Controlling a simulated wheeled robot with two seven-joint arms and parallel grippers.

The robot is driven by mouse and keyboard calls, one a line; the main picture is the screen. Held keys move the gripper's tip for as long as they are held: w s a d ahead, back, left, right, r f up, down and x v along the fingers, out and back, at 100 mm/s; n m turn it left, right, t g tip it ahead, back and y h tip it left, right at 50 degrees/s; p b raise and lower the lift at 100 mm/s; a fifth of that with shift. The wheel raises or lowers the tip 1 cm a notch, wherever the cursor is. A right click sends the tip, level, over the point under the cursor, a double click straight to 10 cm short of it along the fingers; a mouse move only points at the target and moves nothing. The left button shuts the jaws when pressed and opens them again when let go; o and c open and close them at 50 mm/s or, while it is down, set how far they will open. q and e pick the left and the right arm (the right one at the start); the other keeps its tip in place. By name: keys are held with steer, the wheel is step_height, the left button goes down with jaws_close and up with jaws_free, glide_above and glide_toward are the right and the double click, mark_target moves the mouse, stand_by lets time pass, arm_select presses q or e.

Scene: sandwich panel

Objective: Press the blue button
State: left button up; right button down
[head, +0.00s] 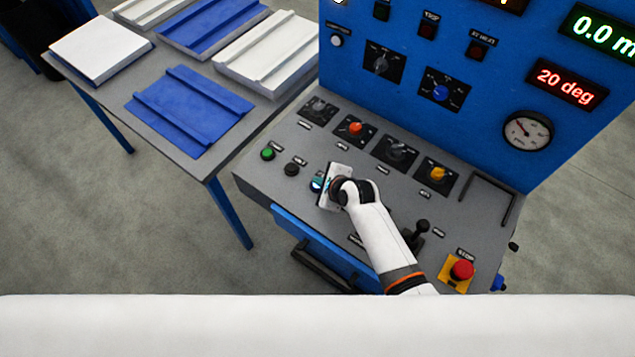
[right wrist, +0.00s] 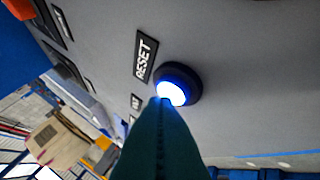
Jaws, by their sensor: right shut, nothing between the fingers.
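The blue button (right wrist: 178,86) is lit bright bluish-white inside a round black collar in the right wrist view. In the head view my right gripper (head: 318,184) is low over the panel's front left part and largely hides the button. My left gripper is not in view.
A green button (head: 268,153) and a black button (head: 292,169) lie left of my gripper. Knobs line the panel behind it. A joystick (head: 418,235) and a red stop button (head: 461,270) are to the right. A table with blue and white panels (head: 190,105) stands left.

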steer(key=shift+f, duration=0.45)
stand_by(0.6)
steer(key=shift+r+p, duration=0.8)
steer(key=shift+p, duration=0.05)
steer(key=shift+r, duration=0.1)
step_height(320, 180, up, 5)
steer(key=p, duration=0.5)
steer(key=shift+p, duration=0.35)
steer(key=shift+s, duration=0.1)
